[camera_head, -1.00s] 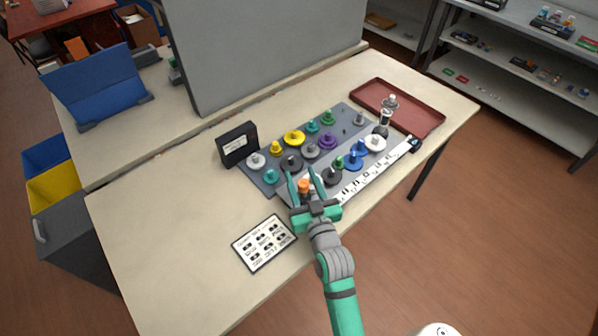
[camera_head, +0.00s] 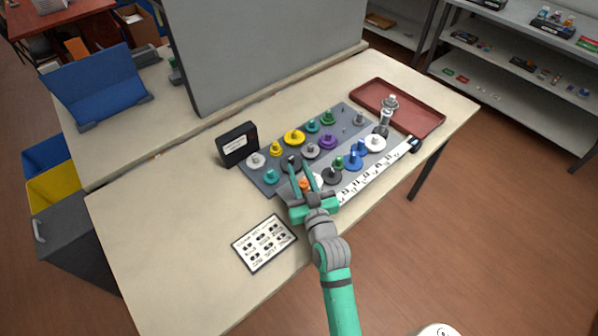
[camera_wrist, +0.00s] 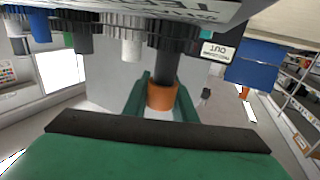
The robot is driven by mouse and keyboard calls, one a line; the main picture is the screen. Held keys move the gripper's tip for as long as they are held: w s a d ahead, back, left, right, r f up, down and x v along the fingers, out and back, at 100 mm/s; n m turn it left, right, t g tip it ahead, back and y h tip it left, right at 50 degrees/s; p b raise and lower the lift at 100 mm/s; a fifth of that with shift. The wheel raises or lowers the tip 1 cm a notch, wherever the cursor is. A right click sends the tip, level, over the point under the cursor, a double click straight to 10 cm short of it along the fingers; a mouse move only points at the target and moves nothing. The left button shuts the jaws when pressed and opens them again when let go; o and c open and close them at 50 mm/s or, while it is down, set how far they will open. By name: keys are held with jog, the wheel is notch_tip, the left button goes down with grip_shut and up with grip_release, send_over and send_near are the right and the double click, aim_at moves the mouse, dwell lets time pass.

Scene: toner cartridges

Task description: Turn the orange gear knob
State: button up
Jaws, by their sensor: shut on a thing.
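The orange gear knob (camera_head: 304,184) shows at the near edge of the grey gear board (camera_head: 268,189), mostly hidden by my gripper. In the wrist view, which looks upside down, the orange knob (camera_wrist: 161,97) lies between my two green fingers, with a dark shaft (camera_wrist: 165,68) and a dark toothed gear (camera_wrist: 172,40) above it in the picture. My gripper (camera_head: 301,172) is shut on the orange knob, with one finger on each side. The contact faces are hidden.
Several coloured gears, such as a yellow one (camera_head: 293,137) and a blue one (camera_head: 354,161), stand close by on the board. A black box (camera_head: 237,144), a printed card (camera_head: 264,243), a white labelled strip (camera_head: 372,178) and a red tray (camera_head: 428,126) surround it. The table's left part is clear.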

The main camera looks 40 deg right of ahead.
aim_at(306, 188)
jog(key=shift+a+f+n+y, duration=0.3)
jog(key=shift+n+y, duration=0.1)
jog(key=shift+y, duration=0.3)
jog(key=shift+r+n+t+y, duration=0.2)
jog(key=shift+n+t+y, duration=0.1)
jog(key=o, duration=1)
jog(key=shift+o, duration=0.2)
jog(key=shift+r, duration=0.1)
jog(key=shift+v, duration=5.35)
